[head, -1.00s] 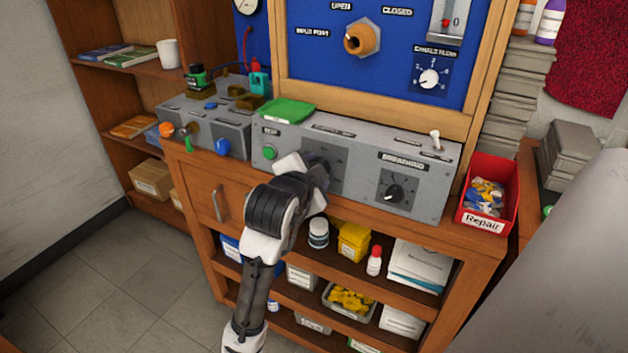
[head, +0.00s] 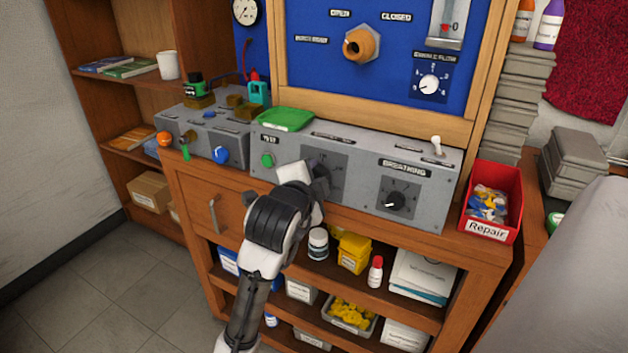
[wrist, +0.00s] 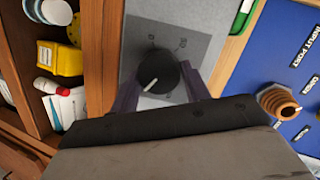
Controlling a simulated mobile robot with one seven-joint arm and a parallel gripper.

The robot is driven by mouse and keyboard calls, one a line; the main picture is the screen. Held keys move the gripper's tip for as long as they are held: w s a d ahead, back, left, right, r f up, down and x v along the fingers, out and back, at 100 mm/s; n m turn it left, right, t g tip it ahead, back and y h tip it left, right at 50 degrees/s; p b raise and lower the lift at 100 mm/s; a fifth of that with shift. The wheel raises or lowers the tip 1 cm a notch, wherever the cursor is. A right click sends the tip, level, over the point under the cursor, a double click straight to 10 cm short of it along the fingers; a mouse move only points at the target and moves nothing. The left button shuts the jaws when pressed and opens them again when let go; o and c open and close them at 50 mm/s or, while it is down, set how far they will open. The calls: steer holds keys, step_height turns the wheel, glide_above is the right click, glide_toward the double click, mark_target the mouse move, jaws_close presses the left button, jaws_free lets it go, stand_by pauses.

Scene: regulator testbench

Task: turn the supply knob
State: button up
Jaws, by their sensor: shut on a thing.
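The black knob (wrist: 157,78) with a white pointer line sits on a grey dial plate on the front of the grey bench panel (head: 430,190). In the wrist view my gripper (wrist: 160,84) has one dark finger on each side of the knob and is shut on it. The pointer is directed to the lower left in that view. In the head view my gripper (head: 318,178) is against the panel's middle dial and hides this knob. The label above that dial is too small to read.
A second black knob (head: 394,200), labelled BREATHING, is to the right on the panel. A green button (head: 267,160) is at the left, and a toggle switch (head: 436,145) is at the right. A red Repair bin (head: 490,202) stands beside the panel. Shelves (head: 405,277) lie below.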

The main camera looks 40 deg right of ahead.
steer(key=o, duration=1)
steer(key=shift+a, duration=0.1)
steer(key=shift+b+v, duration=3.75)
steer(key=shift+v, duration=3.1)
steer(key=shift+s, duration=0.1)
